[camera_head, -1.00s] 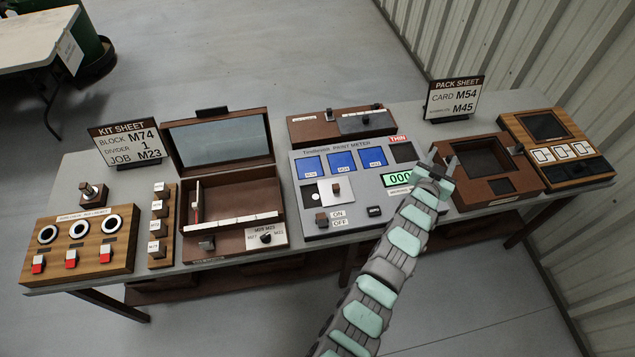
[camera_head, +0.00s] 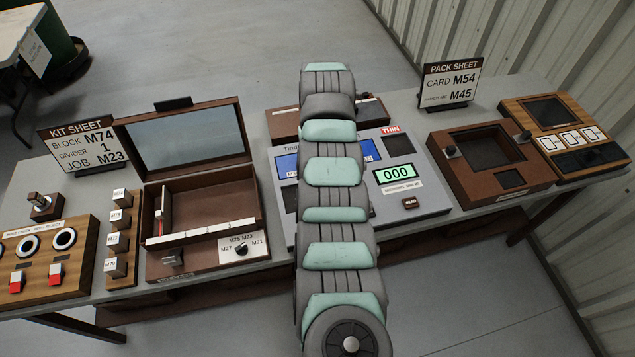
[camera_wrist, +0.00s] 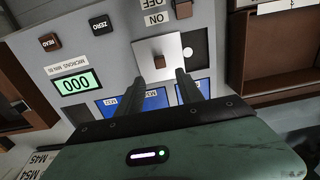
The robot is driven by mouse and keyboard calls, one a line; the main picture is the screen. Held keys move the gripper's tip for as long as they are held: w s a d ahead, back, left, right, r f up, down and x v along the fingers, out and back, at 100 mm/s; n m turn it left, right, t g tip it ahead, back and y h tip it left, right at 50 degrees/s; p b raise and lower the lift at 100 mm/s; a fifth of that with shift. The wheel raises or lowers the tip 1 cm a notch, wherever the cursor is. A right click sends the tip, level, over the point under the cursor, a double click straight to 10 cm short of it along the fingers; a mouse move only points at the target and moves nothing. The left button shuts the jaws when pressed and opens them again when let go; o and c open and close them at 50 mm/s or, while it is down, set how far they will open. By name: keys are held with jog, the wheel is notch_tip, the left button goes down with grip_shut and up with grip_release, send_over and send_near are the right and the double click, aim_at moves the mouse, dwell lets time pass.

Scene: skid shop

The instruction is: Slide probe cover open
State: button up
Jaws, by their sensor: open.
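The probe cover (camera_wrist: 171,43) looks like a white square plate with a brown knob (camera_wrist: 159,61), on the grey paint meter (camera_wrist: 115,35). In the wrist view, a dark recess with a pale round spot (camera_wrist: 187,51) shows just right of the plate. My gripper (camera_wrist: 168,72) is open and empty, its fingertips over the plate's near edge close to the knob; contact cannot be told. In the head view my arm hides the gripper, the cover and much of the meter (camera_head: 432,203). The meter's display (camera_head: 398,173) reads 000.
ON and OFF labels and ZERO (camera_wrist: 103,28) and READ (camera_wrist: 50,41) buttons sit on the meter near the cover. The open brown box (camera_head: 200,258) stands left of the meter, and a brown tray unit (camera_head: 530,176) right. Bare tabletop (camera_head: 405,118) shows behind the meter.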

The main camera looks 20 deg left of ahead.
notch_tip(320, 180, down, 10)
jog(key=shift+r+b, duration=0.15)
jog(key=shift+b, duration=0.35)
grip_shut()
dwell(1.2)
